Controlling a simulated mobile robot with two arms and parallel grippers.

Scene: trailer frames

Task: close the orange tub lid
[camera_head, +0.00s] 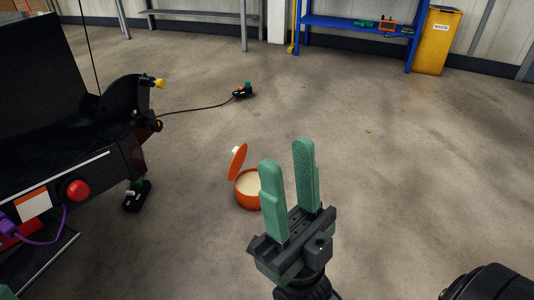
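The orange tub (246,200) stands on the concrete floor near the middle of the head view. It holds something pale, and its right side is hidden behind a finger of my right gripper. The orange lid (238,161) is open, standing up tilted at the tub's back left, with a small white tab on its edge. My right gripper (288,155) is open and empty, with two green fingers pointing up in the picture. It shows in front of and to the right of the tub; I cannot tell its exact distance. My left gripper is not clearly seen.
A black machine with a red button (77,190) and purple cable fills the left side. A black pedal (243,91) with a cable lies on the floor behind the tub. A blue shelf (350,24) and yellow waste bin (437,42) stand at the back. Floor to the right is mostly clear.

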